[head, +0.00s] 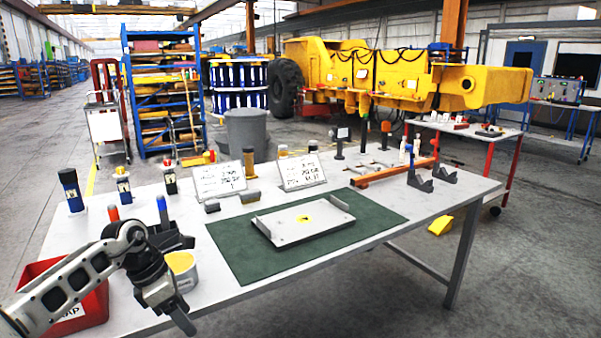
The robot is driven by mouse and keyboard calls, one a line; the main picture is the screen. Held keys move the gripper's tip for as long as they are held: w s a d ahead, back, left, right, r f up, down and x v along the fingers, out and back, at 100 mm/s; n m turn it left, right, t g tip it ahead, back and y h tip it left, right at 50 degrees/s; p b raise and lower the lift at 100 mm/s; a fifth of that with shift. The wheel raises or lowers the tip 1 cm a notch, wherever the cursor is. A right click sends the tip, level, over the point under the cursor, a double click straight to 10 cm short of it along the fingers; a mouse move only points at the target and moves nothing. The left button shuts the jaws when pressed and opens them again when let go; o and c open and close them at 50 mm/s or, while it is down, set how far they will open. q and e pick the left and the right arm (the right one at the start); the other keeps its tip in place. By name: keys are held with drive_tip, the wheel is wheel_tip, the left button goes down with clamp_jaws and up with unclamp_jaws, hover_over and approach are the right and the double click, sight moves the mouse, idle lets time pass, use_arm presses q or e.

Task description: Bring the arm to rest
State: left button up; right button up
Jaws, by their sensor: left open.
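My left arm comes in from the lower left, grey and black, bent at a joint above the table's near left corner. My left gripper (173,306) points down at the table's near edge. It is open, and I see nothing between its fingers. The gripper is in front of a yellow-rimmed tub (183,267) and left of the green mat (232,252); from this angle I cannot tell whether it touches the tub. My right arm and gripper are not in view.
A red bin (92,312) sits behind my left arm. A pale tray-like plate (303,222) lies on the mat. The near right tabletop is clear.

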use_arm(q)
drive_tip(key=s+d+f+n+t+h, duration=0.15)
drive_tip(key=s+d+n+h, duration=0.35)
drive_tip(key=d, duration=0.5)
drive_tip(key=s+d+n+t+h, duration=0.3)
drive_tip(key=d+n+h, duration=0.3)
drive_tip(key=d, duration=0.4)
drive_tip(key=s+a+f+n+t+y, duration=0.2)
drive_tip(key=s+a+f+n+y, duration=0.4)
drive_tip(key=n, duration=1.1)
drive_tip(key=s+a+f+n+t+y, duration=0.3)
drive_tip(key=s+a+f+n+y, duration=0.3)
drive_tip(key=n, duration=1.1)
drive_tip(key=s+f, duration=0.4)
drive_tip(key=s, duration=0.2)
drive_tip(key=shift+s+a+y, duration=0.2)
drive_tip(key=shift+y, duration=0.2)
